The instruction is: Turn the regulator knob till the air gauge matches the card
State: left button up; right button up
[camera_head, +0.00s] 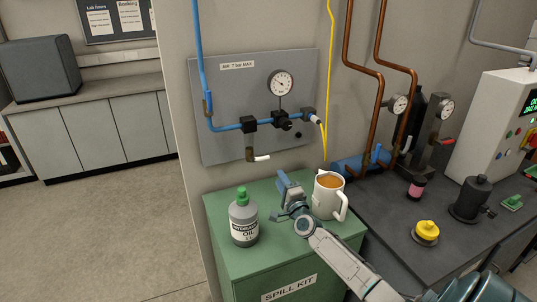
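The air gauge (281,84) is a round white dial on the grey wall panel (225,95); its reading is too small to tell. Below it, a black regulator body with its knob (282,120) sits on the blue air line. A small white label (237,65), apparently about a 7 bar maximum, is at the panel's top; I cannot make out a separate card with a target value. My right gripper (285,186) is over the green cabinet, below the panel and apart from the knob. Its finger opening cannot be made out. My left gripper is out of view.
On the green cabinet (270,262), a grey oil bottle (243,220) stands left of my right gripper and a white mug (326,197) of brown liquid stands close on its right. A yellow hose (328,80) hangs right of the panel. The dark bench at right holds several items.

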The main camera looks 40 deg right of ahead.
aim_at(284, 123)
jog(key=k+z, duration=0.15)
jog(key=z, duration=0.55)
jog(key=i+j+z, duration=0.1)
jog(key=z, duration=0.5)
